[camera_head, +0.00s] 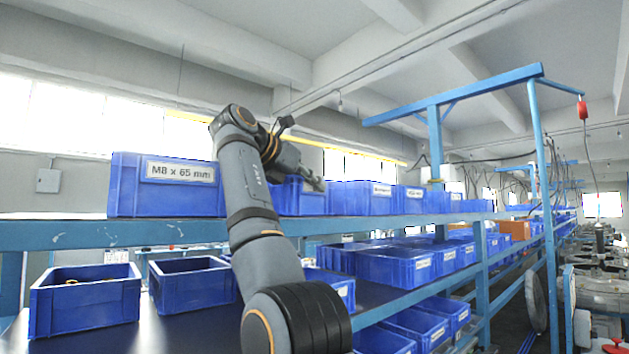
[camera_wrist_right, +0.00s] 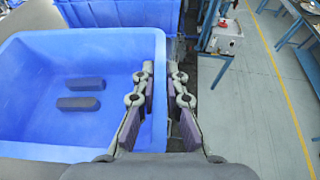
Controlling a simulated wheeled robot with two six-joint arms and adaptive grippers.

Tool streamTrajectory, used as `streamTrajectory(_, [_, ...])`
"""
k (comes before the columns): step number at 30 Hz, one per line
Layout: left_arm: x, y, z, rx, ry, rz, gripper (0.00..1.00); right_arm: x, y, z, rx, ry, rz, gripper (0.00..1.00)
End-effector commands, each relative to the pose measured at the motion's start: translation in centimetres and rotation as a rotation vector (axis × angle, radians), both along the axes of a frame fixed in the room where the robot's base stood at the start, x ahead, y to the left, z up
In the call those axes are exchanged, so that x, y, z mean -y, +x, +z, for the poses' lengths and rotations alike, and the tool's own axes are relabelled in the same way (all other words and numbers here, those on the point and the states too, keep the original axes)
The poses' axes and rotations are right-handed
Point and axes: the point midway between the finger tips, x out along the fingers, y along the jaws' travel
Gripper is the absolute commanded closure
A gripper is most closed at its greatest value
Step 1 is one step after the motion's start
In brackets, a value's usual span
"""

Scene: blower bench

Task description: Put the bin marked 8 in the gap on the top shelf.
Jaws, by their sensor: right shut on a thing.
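A blue bin (camera_head: 301,202) stands at the top shelf level in the head view, just right of my right forearm. My right gripper (camera_head: 312,183) is at its upper rim. In the right wrist view, the fingers (camera_wrist_right: 160,88) of that gripper straddle the right wall of the blue bin (camera_wrist_right: 100,127) and are shut on it. Two dark oblong blocks (camera_wrist_right: 80,93) lie inside this bin. I see no readable mark 8 on it. No clear gap shows on the top shelf (camera_head: 130,233); my arm hides the stretch beside the held bin. My left gripper is not in view.
A blue bin labelled M8 x 65 mm (camera_head: 145,193) stands on the top shelf at left. More blue bins (camera_head: 350,198) line the shelf to the right. Open bins (camera_head: 85,308) fill the lower shelf. A blue post (camera_head: 548,220) stands at right.

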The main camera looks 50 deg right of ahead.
Motion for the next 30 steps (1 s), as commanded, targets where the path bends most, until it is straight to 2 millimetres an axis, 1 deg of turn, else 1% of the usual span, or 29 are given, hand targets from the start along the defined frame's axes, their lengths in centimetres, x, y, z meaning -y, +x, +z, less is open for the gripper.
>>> streamTrajectory(8, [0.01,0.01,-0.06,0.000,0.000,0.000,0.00,-0.01,-0.06,0.06,0.003,-0.002,0.000,1.00])
streamTrajectory(9, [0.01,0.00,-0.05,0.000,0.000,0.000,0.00,-0.02,-0.06,0.06,0.003,-0.002,0.000,0.87])
streamTrajectory(14, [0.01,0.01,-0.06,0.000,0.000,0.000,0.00,-0.02,-0.04,0.03,0.002,-0.002,0.000,0.65])
streamTrajectory(15, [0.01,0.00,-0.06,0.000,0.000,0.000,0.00,-0.02,-0.04,0.02,0.001,-0.001,0.001,0.63])
streamTrajectory(30, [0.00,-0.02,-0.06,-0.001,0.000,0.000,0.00,0.00,-0.01,-0.06,-0.001,0.000,0.000,0.63])
